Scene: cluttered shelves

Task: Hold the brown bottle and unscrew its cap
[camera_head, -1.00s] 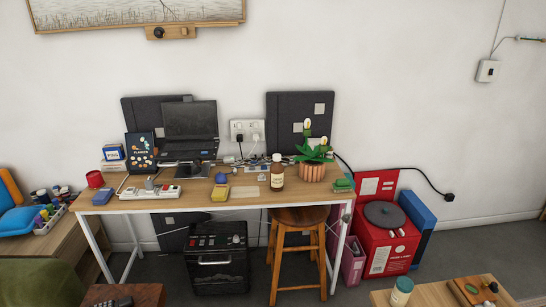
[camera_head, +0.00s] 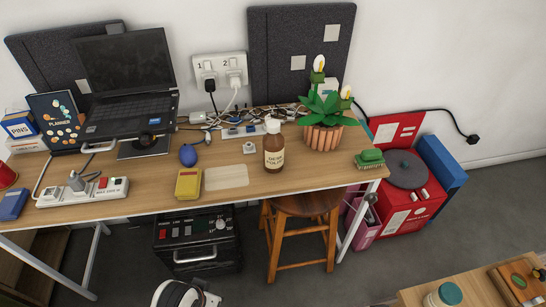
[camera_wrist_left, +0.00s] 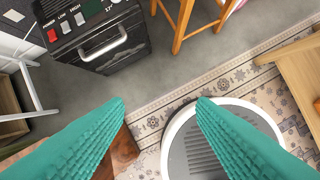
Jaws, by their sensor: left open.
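The brown bottle (camera_head: 274,152) stands upright on the desk, right of its middle, with a pale label. Its white cap (camera_head: 273,126) sits on top. In the left wrist view my left gripper (camera_wrist_left: 162,105) shows two teal ribbed fingers, wide apart with nothing between them. That view looks down at the floor, and the bottle is not in it. My right gripper is in neither view.
A potted plant (camera_head: 323,122) stands right of the bottle. A yellow box (camera_head: 189,183), a blue mouse (camera_head: 188,155) and a power strip (camera_head: 82,191) lie to its left. A wooden stool (camera_head: 305,205) and a black heater (camera_head: 198,238) stand below the desk (camera_head: 150,180).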

